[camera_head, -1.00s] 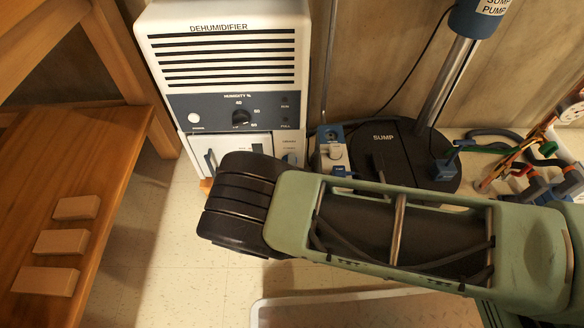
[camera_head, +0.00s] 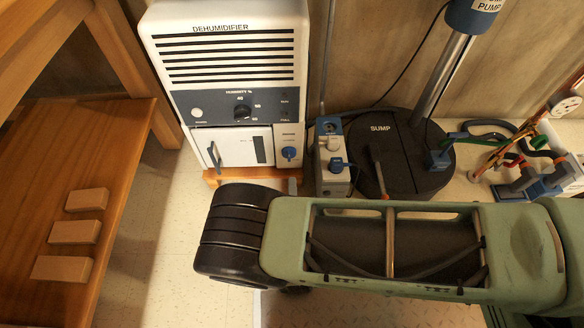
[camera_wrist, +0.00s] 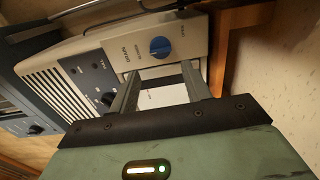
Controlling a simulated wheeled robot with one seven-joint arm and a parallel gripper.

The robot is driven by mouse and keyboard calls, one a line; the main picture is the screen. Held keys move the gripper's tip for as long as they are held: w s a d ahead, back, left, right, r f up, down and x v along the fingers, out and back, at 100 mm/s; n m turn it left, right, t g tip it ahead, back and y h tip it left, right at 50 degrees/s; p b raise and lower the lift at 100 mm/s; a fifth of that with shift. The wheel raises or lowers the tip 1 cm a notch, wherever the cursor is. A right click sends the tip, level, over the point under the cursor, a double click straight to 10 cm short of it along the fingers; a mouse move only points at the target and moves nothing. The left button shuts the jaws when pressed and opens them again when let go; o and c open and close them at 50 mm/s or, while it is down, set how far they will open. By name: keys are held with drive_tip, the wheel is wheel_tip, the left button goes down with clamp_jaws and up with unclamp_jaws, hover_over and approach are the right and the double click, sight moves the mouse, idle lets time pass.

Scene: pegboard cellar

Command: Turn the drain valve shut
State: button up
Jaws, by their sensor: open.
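The drain valve is a round blue knob (camera_head: 289,153) on a pale panel at the lower right of the white dehumidifier (camera_head: 150,22). It also shows in the wrist view as a blue knob (camera_wrist: 160,47), near the top centre. In the head view my arm hides most of the gripper.
A grey box with blue plugs (camera_head: 333,165) stands right of the dehumidifier, beside the black sump cover (camera_head: 408,170). A wooden bench (camera_head: 120,150) with several small blocks is at left. Pipes and hoses (camera_head: 540,165) crowd the right. Floor between bench and arm is clear.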

drive_tip(key=s+p, duration=0.1)
drive_tip(key=s, duration=0.6)
drive_tip(key=shift+a, duration=0.1)
